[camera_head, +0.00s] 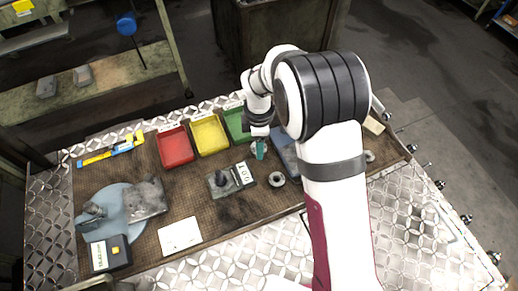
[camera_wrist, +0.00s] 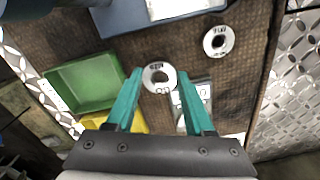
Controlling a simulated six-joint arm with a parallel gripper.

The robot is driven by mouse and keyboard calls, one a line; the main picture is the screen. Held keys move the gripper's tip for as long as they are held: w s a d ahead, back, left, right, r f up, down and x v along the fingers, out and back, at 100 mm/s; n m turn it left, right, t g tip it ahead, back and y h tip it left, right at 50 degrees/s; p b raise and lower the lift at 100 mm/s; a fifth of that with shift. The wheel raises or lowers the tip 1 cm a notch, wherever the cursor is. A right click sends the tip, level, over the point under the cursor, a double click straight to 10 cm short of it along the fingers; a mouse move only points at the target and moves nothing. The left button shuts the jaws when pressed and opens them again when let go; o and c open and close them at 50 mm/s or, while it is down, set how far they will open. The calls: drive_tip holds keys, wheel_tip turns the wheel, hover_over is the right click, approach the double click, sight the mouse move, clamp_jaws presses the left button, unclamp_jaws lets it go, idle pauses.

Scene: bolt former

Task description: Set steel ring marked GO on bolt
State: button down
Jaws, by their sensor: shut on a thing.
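My gripper (camera_wrist: 159,74) has teal fingers shut on a steel ring (camera_wrist: 158,66) with dark letters on its face, too small to read surely. The ring is held flat between the fingertips. In the head view my gripper (camera_head: 258,149) is above the mat in front of the green bin, and the held ring is mostly hidden. The dark bolt (camera_head: 221,177) stands upright on a grey block, to the left of my gripper and nearer the front. In the wrist view the block's pale plate (camera_wrist: 203,90) shows partly behind the right finger.
A second lettered steel ring (camera_head: 277,179) lies on the mat; it also shows in the wrist view (camera_wrist: 208,42). Another ring (camera_head: 370,156) lies farther right. Red (camera_head: 175,147), yellow (camera_head: 210,135), green (camera_head: 237,123) and blue (camera_head: 287,154) bins line the back. A white card (camera_head: 180,236) lies at the front.

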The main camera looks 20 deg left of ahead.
drive_tip(key=w+d+r, duration=0.1)
drive_tip(key=d+r, duration=0.6)
drive_tip(key=d, duration=0.4)
drive_tip(key=r+n, duration=0.2)
drive_tip(key=n, duration=0.1)
hover_over(218, 172)
drive_tip(key=shift+w+d, duration=0.2)
drive_tip(key=shift+w, duration=0.05)
drive_tip(key=shift+s+a+f, duration=0.2)
drive_tip(key=shift+s+f, duration=0.05)
drive_tip(key=shift+f, duration=1.65)
drive_tip(key=shift+f, duration=0.5)
drive_tip(key=shift+c, duration=1)
unclamp_jaws()
